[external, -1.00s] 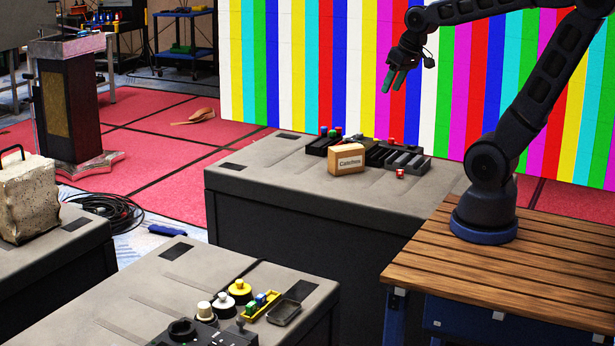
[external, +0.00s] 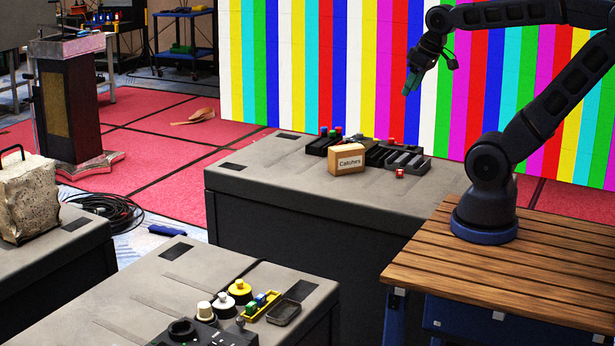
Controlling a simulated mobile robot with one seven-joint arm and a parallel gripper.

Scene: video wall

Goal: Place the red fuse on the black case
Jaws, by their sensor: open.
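The red fuse (external: 400,173) appears as a small red and white piece on the far grey case top, near its right end. My gripper (external: 408,87) is open and empty, with teal fingers pointing down. It is high above the case, in front of the striped wall, well apart from the fuse. The black case is probably one of the dark slotted boxes on that top: one (external: 404,159) lies just behind the fuse and another (external: 318,146) lies further left. I cannot tell which one the task means.
A cardboard box labelled "Catches" (external: 346,160) stands left of the fuse, in front of the dark boxes. The grey case top (external: 270,170) is clear at left. A nearer grey case (external: 150,285) holds knobs and a yellow tray (external: 259,306). A wooden table (external: 520,270) carries my base.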

